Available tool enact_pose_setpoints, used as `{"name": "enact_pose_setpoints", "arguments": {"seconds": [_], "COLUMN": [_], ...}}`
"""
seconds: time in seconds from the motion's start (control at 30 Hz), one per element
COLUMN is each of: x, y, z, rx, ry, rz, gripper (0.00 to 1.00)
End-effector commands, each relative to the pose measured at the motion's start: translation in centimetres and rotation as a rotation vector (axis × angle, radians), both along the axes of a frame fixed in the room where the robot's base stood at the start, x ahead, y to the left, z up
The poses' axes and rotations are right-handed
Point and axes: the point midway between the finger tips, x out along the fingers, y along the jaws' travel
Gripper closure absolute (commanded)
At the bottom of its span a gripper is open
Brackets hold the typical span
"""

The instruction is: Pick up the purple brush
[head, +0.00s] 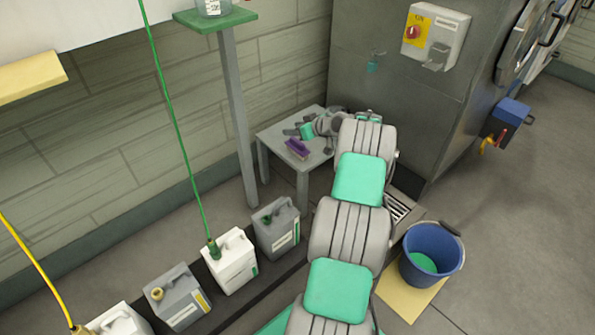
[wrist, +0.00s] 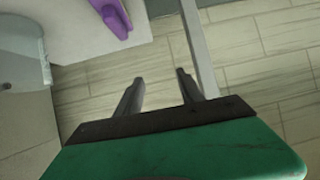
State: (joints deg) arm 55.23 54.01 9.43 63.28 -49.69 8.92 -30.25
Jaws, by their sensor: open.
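The purple brush (head: 298,149) lies on a small grey table (head: 319,159) beside the metal cabinet. In the wrist view part of the brush (wrist: 117,20) shows at the top, left of centre, cut off by the frame edge, with a dark strip along it. My gripper (head: 290,131) is over the table, close to the brush. In the wrist view my gripper (wrist: 160,75) is open, with nothing between its fingers. The brush lies beyond and to the left of the fingertips, outside the gap.
A green-topped post (head: 236,100) stands just left of the table. A metal cabinet (head: 395,110) rises behind on the right. Several jugs, including a grey one (head: 276,228), line the floor in front. A blue bucket (head: 428,258) stands on the right. Open floor lies further right.

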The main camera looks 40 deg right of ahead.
Motion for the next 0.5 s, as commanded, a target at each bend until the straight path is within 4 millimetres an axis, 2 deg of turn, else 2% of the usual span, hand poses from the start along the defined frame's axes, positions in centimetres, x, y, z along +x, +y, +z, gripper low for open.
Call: {"name": "enact_pose_setpoints", "arguments": {"seconds": [0.03, 0.1, 0.23, 0.5], "x": [-1.3, -2.6, -3.4, -0.1], "y": [-2.7, -5.0, -6.6, -6.2], "z": [-5.0, -7.4, -9.0, -10.7], "rx": [-0.002, -0.01, -0.019, -0.019], "ry": [-0.044, -0.097, -0.142, -0.143], "rz": [-0.023, -0.042, -0.055, -0.055], "gripper": [0.55, 0.55, 0.55, 0.55]}}
